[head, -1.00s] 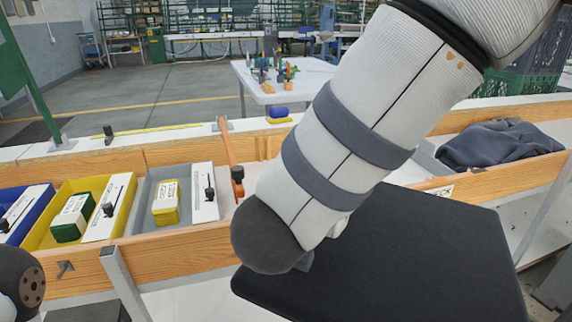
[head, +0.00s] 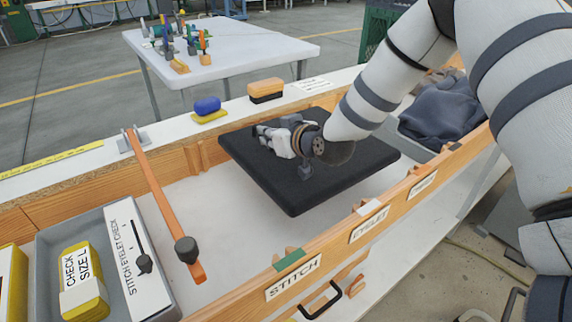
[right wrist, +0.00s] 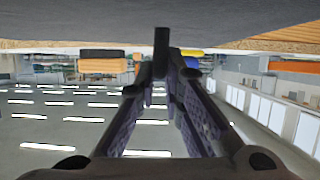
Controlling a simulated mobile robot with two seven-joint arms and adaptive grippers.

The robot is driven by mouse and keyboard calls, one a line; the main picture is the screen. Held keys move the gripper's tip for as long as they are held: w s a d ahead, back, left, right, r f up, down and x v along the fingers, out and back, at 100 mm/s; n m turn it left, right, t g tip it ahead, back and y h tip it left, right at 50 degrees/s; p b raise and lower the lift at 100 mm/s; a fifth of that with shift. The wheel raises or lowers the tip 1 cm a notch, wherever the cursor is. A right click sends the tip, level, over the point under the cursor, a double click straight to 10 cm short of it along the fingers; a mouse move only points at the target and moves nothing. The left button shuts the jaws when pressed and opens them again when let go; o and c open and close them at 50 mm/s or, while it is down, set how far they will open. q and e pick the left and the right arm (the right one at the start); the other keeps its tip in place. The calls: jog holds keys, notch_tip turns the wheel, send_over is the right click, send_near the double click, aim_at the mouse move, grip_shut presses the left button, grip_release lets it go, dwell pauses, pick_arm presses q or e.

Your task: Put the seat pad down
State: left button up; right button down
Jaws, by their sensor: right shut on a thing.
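The seat pad (head: 345,180) is a black, flat, nearly level slab over the white bench section behind the STITCH board in the head view. I cannot tell whether its underside touches the bench. My right gripper (head: 268,137) lies low over the pad's far left part, shut on it; the grip itself is hard to make out. In the right wrist view, the fingers (right wrist: 161,65) close together at a dark upright piece, and the pad's dark surface (right wrist: 130,22) fills the top. My left gripper is out of view.
An orange bar (head: 165,205) with a dark knob stands left of the pad. The front board (head: 335,250) and back ledge (head: 120,155) bound the section. Blue-yellow (head: 208,108) and orange-black (head: 265,90) blocks lie behind. Dark cloth (head: 440,110) lies right. Bare white surface shows left of the pad.

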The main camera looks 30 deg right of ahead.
notch_tip(320, 180, down, 10)
jog(key=shift+s+f+b, duration=0.1)
jog(key=shift+b, duration=0.85)
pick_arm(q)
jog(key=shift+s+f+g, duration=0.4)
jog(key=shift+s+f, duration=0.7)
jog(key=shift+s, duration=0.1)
pick_arm(e)
jog(key=shift+r, duration=0.2)
jog(key=c, duration=2.1)
grip_release()
jog(key=shift+f, duration=0.15)
jog(key=o, duration=0.4)
